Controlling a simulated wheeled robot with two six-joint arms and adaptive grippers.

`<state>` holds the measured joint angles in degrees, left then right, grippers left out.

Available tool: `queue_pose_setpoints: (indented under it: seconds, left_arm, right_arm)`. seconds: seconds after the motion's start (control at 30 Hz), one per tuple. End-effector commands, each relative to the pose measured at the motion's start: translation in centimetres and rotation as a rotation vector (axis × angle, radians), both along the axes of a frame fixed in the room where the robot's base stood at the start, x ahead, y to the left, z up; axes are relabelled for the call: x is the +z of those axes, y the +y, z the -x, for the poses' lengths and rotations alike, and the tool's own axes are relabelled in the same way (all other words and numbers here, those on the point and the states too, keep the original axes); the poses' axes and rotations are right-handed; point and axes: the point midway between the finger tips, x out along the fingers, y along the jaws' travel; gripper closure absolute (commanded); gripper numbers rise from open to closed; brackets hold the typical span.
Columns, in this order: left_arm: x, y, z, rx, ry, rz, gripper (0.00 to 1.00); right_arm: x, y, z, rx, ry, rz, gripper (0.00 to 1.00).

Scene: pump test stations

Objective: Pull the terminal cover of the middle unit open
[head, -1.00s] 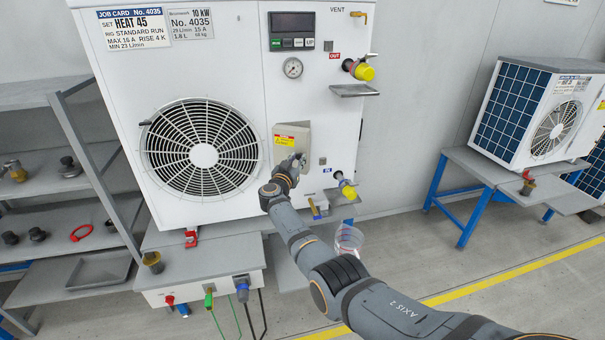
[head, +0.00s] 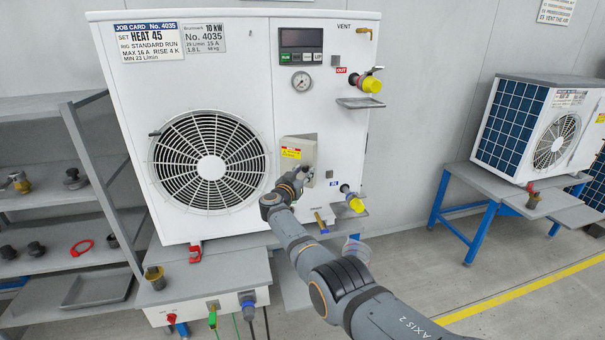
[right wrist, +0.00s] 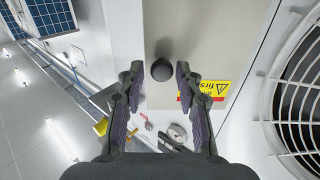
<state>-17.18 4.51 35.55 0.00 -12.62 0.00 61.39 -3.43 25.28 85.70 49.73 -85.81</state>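The unit in front of me (head: 260,100) is a white cabinet with a round fan grille. Its terminal cover (head: 298,152) is a beige panel with a yellow warning label, right of the fan. It also shows in the right wrist view (right wrist: 205,45), with a dark round knob (right wrist: 162,70). I cannot tell whether the cover is slightly ajar. My right gripper (head: 304,173) is at the cover's lower part. In the wrist view its fingers (right wrist: 157,72) are apart, one on each side of the knob, with visible gaps. My left gripper is out of view.
Yellow-capped pipe fittings (head: 370,85) stick out on the unit's right side. A clear jug (head: 356,250) is partly behind my forearm. Grey shelves (head: 60,205) stand left. Another unit (head: 535,125) on a blue-legged bench stands right, with open floor between.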

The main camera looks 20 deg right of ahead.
Motion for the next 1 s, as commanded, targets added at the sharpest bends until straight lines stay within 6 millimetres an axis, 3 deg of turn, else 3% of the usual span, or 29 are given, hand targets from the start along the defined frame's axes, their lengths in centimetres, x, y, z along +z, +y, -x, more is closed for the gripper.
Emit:
queue_pose_setpoints:
  seconds: [0.37,0.53,0.67,1.0]
  left_arm:
    - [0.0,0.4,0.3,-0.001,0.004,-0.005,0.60]
    - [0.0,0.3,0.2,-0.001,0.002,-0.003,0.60]
    - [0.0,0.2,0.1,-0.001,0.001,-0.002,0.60]
    - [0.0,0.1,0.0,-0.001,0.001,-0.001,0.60]
  right_arm:
    - [0.1,0.2,0.0,0.002,-0.002,0.001,0.55]
    - [0.0,1.2,0.8,0.004,-0.004,0.000,0.55]
    - [-0.1,2.3,2.1,0.002,-0.004,-0.002,0.55]
    - [-0.1,7.4,6.9,0.004,0.000,-0.003,0.55]
